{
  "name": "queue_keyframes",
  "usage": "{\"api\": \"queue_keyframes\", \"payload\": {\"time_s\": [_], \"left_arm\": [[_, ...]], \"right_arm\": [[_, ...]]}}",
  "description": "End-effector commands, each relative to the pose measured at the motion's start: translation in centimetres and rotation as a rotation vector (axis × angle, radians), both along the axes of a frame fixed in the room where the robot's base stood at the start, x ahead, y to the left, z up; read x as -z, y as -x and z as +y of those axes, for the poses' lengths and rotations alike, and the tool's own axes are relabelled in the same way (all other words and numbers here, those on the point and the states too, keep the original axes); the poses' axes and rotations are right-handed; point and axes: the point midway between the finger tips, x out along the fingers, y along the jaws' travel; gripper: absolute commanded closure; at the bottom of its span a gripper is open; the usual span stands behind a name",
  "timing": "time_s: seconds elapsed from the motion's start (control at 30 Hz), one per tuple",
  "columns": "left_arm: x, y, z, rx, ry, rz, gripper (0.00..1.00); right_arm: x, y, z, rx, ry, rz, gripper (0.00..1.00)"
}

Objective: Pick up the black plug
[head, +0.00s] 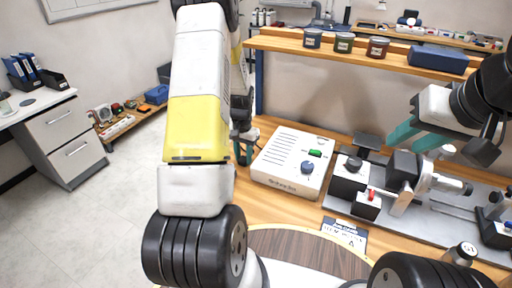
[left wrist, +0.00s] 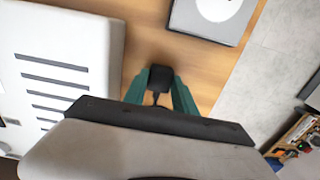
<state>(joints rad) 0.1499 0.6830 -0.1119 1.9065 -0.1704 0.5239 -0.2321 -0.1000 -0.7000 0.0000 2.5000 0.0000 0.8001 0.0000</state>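The black plug (left wrist: 160,77) shows in the left wrist view between the teal fingertips of my left gripper (left wrist: 160,86), with a short dark cord or prong toward me. Both fingers look to be against its sides, so the gripper appears shut on it. Whether the plug is clear of the wooden tabletop I cannot tell. In the head view my left gripper (head: 243,150) is low by the left side of the white box, mostly hidden behind my arm, and the plug is not clearly seen there. My right gripper (head: 418,138) is open and empty above the marker machine at the right.
The white box (head: 291,160) with a green switch and blue knob stands right of my left gripper. The laser marker parts (head: 405,172) sit on a grey plate. A shelf (head: 375,58) with jars (head: 344,42) and a blue box (head: 438,59) runs behind.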

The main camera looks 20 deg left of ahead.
Motion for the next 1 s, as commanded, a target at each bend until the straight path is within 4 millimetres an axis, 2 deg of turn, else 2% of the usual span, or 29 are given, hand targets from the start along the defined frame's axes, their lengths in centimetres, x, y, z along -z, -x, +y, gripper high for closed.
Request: {"api": "queue_keyframes", "payload": {"time_s": [0.03,0.1,0.33,0.43,0.8,1.0], "left_arm": [[0.0,0.0,0.0,0.000,0.000,0.000,0.87],[0.0,0.0,0.0,0.000,0.000,0.000,1.00],[-0.1,0.0,0.0,0.000,0.000,-0.001,1.00],[-0.8,-0.1,0.0,0.000,-0.001,-0.003,1.00],[-7.8,-0.1,0.0,0.000,0.000,-0.004,1.00],[-9.8,0.0,0.0,0.000,0.000,-0.001,1.00]], "right_arm": [[0.0,0.0,0.0,0.000,0.000,0.000,0.64],[0.0,0.0,0.0,0.000,0.000,0.000,0.64],[0.0,0.0,0.0,0.000,0.000,0.000,0.64],[0.0,0.0,0.0,0.000,0.000,0.000,0.64],[0.0,0.0,0.0,0.000,0.000,0.000,0.64],[0.0,0.0,0.0,0.000,0.000,0.000,0.64]]}}
